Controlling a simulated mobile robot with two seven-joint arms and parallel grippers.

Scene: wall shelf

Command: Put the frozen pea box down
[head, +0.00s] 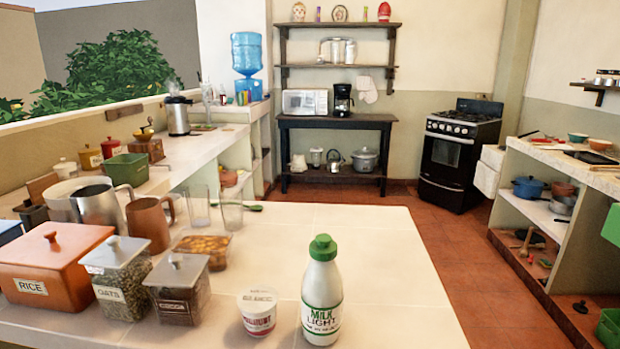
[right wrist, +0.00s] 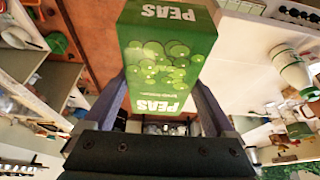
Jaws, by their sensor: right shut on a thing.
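The frozen pea box (right wrist: 165,60) is a green carton with white PEAS lettering and pictures of peas. In the right wrist view it fills the upper middle. My right gripper (right wrist: 160,98) is shut on it, with one finger along each side of the box. My left gripper is not in view.
The white table (head: 400,270) has a clear right half. A milk bottle (head: 322,295), a white tub (head: 257,312), an orange RICE box (head: 50,268) and jars stand toward its front and left. A shelved counter (head: 575,175) with pots stands at the right, a stove (head: 455,160) behind.

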